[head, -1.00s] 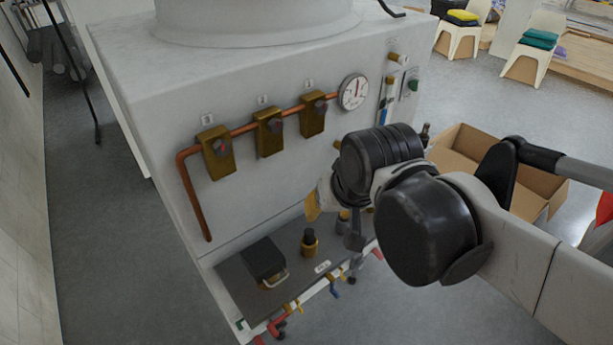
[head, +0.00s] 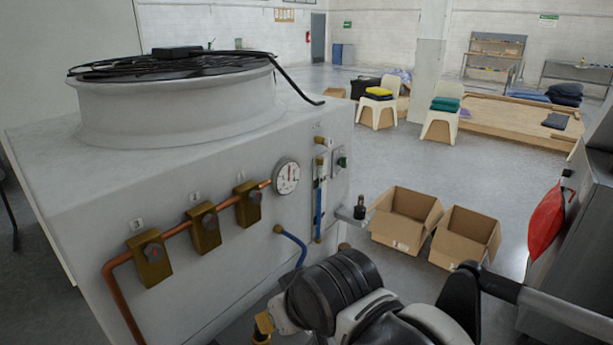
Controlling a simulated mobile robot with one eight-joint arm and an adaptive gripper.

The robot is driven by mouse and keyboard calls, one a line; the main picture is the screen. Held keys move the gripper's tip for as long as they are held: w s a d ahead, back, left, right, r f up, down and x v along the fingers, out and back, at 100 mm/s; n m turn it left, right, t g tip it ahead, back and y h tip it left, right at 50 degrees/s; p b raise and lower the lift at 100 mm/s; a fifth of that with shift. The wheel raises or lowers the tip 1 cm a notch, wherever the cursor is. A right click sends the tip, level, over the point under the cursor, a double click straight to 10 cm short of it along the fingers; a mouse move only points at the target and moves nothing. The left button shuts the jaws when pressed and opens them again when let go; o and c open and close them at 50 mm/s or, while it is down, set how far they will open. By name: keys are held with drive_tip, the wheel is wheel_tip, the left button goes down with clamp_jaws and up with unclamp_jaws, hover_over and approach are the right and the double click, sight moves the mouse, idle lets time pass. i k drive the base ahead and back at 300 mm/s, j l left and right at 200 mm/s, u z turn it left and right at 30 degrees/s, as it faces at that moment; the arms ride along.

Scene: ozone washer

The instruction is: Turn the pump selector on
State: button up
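The grey-white washer cabinet (head: 60,177) fills the left of the head view. Its front carries a small plate with a round green control (head: 342,162) at the upper right; this may be the pump selector, but no label is legible.
A round gauge (head: 286,177) and a blue-filled tube (head: 318,205) are on the cabinet front. Two open cardboard boxes (head: 405,218) (head: 466,237) stand on the floor to the right. A grey unit with a red bag (head: 545,226) is at far right.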

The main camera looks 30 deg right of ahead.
sight(342, 162)
drive_tip(key=i+l+u, duration=0.2)
drive_tip(key=l, duration=0.4)
drive_tip(key=l+u, duration=0.25)
drive_tip(key=l, duration=0.35)
